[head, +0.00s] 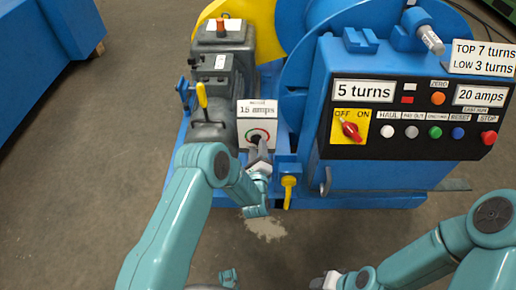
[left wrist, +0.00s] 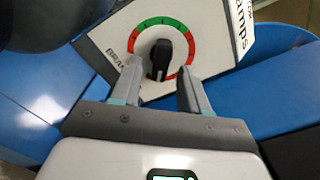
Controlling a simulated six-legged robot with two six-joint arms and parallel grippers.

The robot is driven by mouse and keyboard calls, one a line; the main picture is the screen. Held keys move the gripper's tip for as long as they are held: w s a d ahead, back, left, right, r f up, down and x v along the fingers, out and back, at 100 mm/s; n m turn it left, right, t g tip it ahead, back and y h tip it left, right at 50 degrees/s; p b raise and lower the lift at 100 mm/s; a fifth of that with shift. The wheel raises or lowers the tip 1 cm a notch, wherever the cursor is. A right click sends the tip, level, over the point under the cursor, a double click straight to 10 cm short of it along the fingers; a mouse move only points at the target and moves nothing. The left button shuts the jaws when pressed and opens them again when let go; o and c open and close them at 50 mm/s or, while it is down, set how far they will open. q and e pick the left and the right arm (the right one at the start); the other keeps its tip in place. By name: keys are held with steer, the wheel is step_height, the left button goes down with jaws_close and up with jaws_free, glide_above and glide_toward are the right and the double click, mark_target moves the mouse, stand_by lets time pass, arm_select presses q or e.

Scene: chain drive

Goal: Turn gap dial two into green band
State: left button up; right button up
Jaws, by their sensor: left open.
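One dial shows: a black knob (left wrist: 160,58) inside a red and green ring (left wrist: 187,36) on a white panel (left wrist: 218,45). In the head view the panel (head: 243,121) stands on the blue machine and reads about 15 amps. I see no number two on it. My left gripper (left wrist: 161,70) is open, with its fingertips either side of the knob's lower part; I cannot tell whether they touch it. Which band the knob points to is unclear. In the head view my left gripper (head: 259,152) hides part of the dial. My right gripper (head: 325,281) shows only partly at the bottom edge.
A control box (head: 400,115) with a red switch (head: 350,130), buttons and "5 turns" and "20 amps" displays stands to the right. A yellow-handled lever (head: 202,97) is left of the panel. A yellow hook-like part (head: 288,190) hangs right of my left gripper.

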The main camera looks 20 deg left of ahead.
arm_select(q)
steer(key=shift+x, duration=0.8)
jaws_close()
